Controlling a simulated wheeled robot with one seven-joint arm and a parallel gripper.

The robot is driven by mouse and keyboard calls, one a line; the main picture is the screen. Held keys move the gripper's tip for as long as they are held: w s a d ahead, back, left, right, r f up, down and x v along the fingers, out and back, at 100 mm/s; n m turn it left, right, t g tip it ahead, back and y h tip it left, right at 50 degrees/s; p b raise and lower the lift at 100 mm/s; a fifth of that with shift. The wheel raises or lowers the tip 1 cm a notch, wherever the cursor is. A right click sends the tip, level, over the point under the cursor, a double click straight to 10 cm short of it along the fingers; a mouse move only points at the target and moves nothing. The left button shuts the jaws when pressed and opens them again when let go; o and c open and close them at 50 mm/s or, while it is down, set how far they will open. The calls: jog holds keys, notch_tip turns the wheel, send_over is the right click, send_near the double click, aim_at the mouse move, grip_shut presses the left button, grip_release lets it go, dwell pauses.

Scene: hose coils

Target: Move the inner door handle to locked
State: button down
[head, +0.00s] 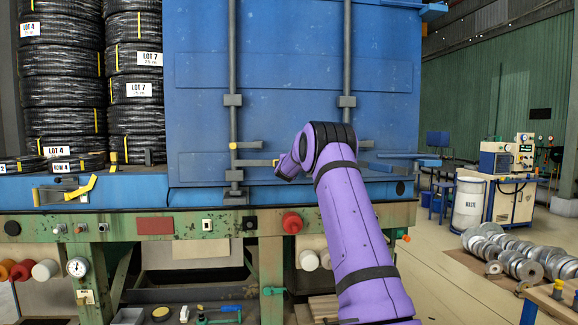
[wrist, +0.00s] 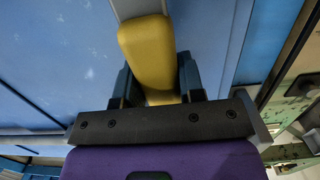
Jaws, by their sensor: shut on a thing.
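The blue container door (head: 290,70) is closed in the head view, with two grey vertical lock rods on its face. A flat grey handle (head: 253,163) reaches right from the left rod (head: 234,120), low on the door, and lies about level. My gripper (head: 279,164) is at its right end, partly hidden by my purple wrist. In the wrist view the yellow grip of the handle (wrist: 147,55) lies between the two dark fingers of my gripper (wrist: 156,76), which is shut on it. Which handle counts as the inner one is not marked.
A second rod (head: 347,60) stands to the right, partly behind my arm. Stacked black hose coils (head: 62,75) are at left. A green bench (head: 130,226) with a red knob (head: 292,222) runs below.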

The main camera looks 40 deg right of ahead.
dwell(0.3)
jog(key=c, duration=0.7)
grip_release()
jog(key=v, duration=1)
jog(key=shift+s+a, duration=0.25)
